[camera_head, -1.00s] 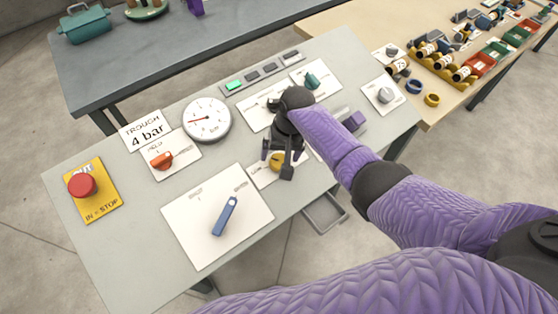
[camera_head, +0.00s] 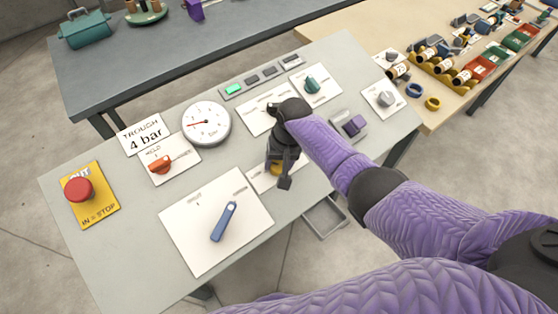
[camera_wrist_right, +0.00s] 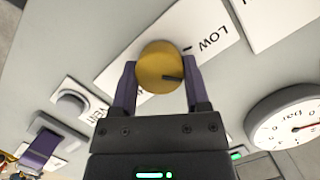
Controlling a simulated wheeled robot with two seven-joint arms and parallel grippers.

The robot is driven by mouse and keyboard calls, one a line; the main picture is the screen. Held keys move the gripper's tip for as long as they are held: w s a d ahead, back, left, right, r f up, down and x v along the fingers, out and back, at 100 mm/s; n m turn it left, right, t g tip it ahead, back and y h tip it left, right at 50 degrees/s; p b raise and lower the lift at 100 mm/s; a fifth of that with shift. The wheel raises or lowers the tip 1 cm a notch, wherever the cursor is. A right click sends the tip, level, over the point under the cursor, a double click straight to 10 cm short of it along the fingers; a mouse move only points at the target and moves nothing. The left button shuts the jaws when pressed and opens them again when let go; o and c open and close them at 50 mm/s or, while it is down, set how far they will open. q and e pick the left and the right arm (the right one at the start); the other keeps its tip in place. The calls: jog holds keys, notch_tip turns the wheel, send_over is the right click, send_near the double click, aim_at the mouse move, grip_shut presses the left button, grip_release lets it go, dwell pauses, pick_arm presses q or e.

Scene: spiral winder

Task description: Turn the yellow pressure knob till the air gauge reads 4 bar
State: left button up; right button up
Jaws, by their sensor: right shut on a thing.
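The yellow pressure knob (camera_wrist_right: 160,66) sits between the two fingers of my right gripper (camera_wrist_right: 162,85) in the wrist view, on a white plate (camera_wrist_right: 205,32) with the word LOW. In the head view my right gripper (camera_head: 280,172) comes down over the knob (camera_head: 276,169) and hides most of it. The gripper is shut on the knob. The round white air gauge (camera_head: 206,123) stands to the left, its red needle pointing left; the number there is too small to read. The gauge also shows in part in the wrist view (camera_wrist_right: 292,122). A sign (camera_head: 146,135) reads TROUGH 4 bar. My left gripper is not seen.
On the panel are an orange HOLD knob (camera_head: 160,165), a red stop button (camera_head: 78,189), a blue lever (camera_head: 224,221), a green knob (camera_head: 311,84), a grey knob (camera_head: 385,98) and a purple switch (camera_head: 353,125). An open drawer (camera_head: 325,217) juts from the front edge.

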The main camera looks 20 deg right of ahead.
jog(key=shift+r+m, duration=0.1)
jog(key=shift+m, duration=0.2)
jog(key=shift+m+p, duration=0.5)
jog(key=shift+p, duration=0.1)
jog(key=m+y+p, duration=0.1)
jog(key=m+p, duration=0.1)
jog(key=m, duration=0.2)
jog(key=shift+d+t, duration=0.1)
jog(key=shift+t, duration=0.3)
jog(key=m+y+p, duration=0.1)
jog(key=m+p, duration=0.1)
jog(key=m, duration=0.2)
jog(key=shift+s+t, duration=0.15)
jog(key=shift+t, duration=0.25)
jog(key=shift+m+t+p, duration=0.3)
jog(key=shift+m+p, duration=0.25)
jog(key=shift+m, duration=1.05)
jog(key=shift+d, duration=0.1)
jog(key=o, duration=1.3)
